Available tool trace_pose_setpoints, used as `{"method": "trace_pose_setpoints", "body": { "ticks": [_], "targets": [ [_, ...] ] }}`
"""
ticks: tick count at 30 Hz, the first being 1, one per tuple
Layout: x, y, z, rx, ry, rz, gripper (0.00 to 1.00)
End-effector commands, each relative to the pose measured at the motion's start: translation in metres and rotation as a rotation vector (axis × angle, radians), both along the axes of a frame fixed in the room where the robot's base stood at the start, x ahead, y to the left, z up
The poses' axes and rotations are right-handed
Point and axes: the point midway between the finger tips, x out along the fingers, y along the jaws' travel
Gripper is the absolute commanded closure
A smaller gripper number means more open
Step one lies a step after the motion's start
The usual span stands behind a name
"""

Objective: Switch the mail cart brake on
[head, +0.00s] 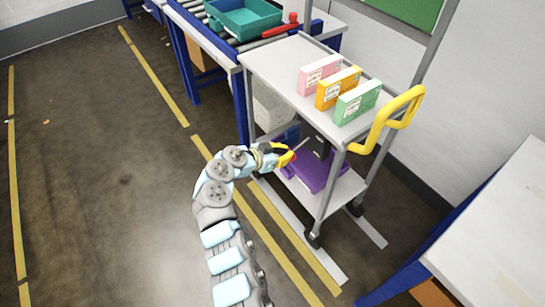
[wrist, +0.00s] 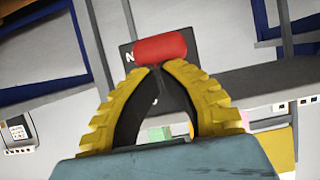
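The mail cart (head: 275,72) is a grey two-shelf trolley with a yellow handle. A dark box (head: 318,146) sits at its lower level, with a thin grey lever (head: 301,145) reaching toward my gripper (head: 291,158). In the wrist view, a red knob (wrist: 160,48) lies just beyond my fingertips (wrist: 161,67). A dark plate (wrist: 128,56) behind it shows a white letter, apparently N; the knob hides part of the lettering. My yellow fingers curve together until their tips nearly meet, narrower than the knob. I cannot tell whether they touch the knob.
Pink (head: 318,74), orange (head: 338,88) and green (head: 357,102) boxes stand on the cart's top shelf. A purple tray (head: 316,172) lies on the lower shelf. A roller conveyor (head: 215,38) with a teal bin stands behind. A white table (head: 500,235) is at right. Floor at left is clear.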

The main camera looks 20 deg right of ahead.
Motion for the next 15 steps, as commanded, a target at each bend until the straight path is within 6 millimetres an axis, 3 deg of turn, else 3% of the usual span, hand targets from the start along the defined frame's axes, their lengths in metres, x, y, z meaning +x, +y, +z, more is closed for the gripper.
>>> {"method": "trace_pose_setpoints", "body": {
  "ticks": [15],
  "targets": [
    [-0.01,-0.017,-0.01,0.002,-0.002,-0.021,1.0]
  ]
}}
